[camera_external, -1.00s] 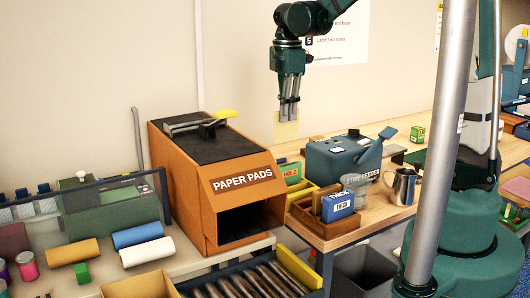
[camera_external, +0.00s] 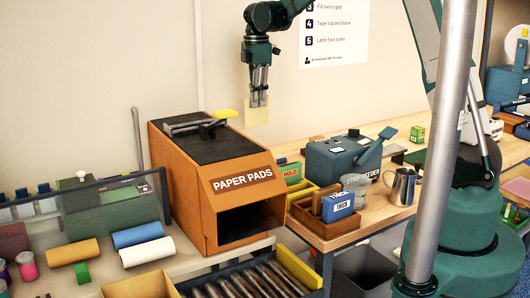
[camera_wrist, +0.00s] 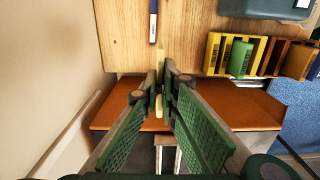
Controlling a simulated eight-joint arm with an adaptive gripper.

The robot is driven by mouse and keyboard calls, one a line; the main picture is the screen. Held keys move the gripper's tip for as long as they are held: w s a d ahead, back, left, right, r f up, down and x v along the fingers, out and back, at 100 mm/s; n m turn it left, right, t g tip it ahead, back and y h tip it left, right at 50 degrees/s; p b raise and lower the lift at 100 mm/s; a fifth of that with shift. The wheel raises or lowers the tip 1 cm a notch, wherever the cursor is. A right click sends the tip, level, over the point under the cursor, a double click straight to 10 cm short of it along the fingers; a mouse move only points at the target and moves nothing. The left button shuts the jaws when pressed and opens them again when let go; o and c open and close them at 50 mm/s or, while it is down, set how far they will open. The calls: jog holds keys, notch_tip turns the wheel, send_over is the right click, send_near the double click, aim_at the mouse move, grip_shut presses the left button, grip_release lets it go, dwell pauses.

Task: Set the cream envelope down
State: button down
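The cream envelope (camera_external: 256,113) hangs below my gripper (camera_external: 259,102) in the external view, upright and in the air, with the wall behind it. My gripper is shut on its upper part. In the wrist view my gripper (camera_wrist: 161,88) has its fingers closed together around the envelope (camera_wrist: 159,75), which shows nearly edge-on as a thin pale strip. Most of its face is hidden there. Nothing is seen supporting it from below.
The orange PAPER PADS box (camera_external: 236,183) stands at lower left of the gripper. The wooden bench (camera_external: 390,218) carries the teal strip feeder (camera_external: 340,158), a yellow tray (camera_wrist: 212,52), a blue-labelled THICK box (camera_external: 338,206) and a metal jug (camera_external: 402,186). Bare wood shows in the wrist view.

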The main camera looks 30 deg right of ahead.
jog(key=w+d+f, duration=0.2)
jog(key=w+f, duration=0.1)
jog(key=w, duration=0.7)
jog(key=shift+a+f, duration=0.15)
jog(key=shift+f, duration=2.25)
notch_tip(320, 180, down, 6)
jog(key=shift+p, duration=0.35)
jog(key=shift+f, duration=0.2)
jog(key=shift+f, duration=1.75)
jog(key=shift+f, duration=0.25)
jog(key=c, duration=2.6)
grip_release()
